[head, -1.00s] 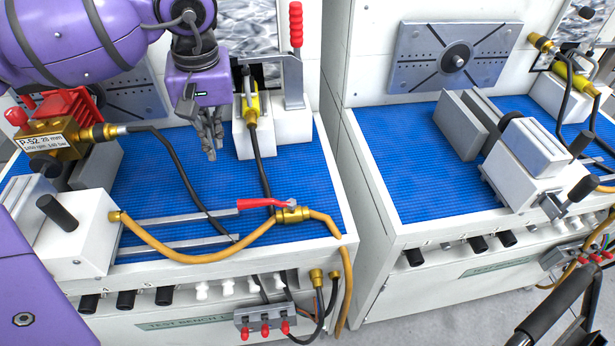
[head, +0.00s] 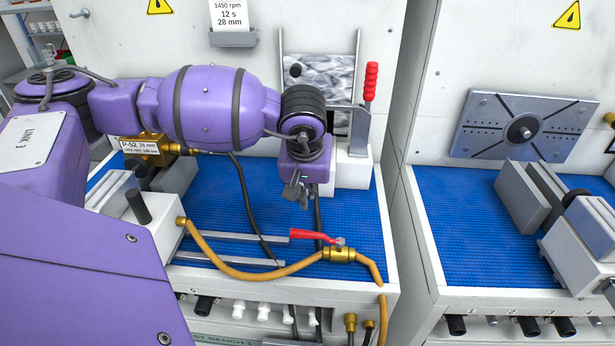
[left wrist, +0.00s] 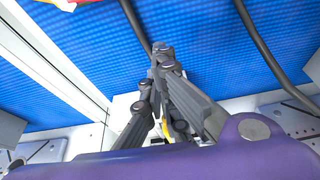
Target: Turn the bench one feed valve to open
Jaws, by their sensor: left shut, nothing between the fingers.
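The feed valve is a brass body (head: 340,254) with a red lever handle (head: 312,236), at the front of the left bench. Its lever points left, roughly along the hose line. An orange hose (head: 240,268) joins the valve on its left, and another piece leaves it on the right over the bench edge. My left gripper (head: 298,196) is shut and empty, above the blue mat, behind and a little left of the lever, apart from it. In the left wrist view its closed fingers (left wrist: 162,62) show over the mat. My right gripper is not in view.
Two metal rails (head: 238,238) lie left of the valve. A white vise block (head: 142,222) stands at the left and a brass pump (head: 150,150) behind it. A red-handled toggle clamp (head: 370,82) stands at the back right. Black cables run across the blue mat (head: 220,200).

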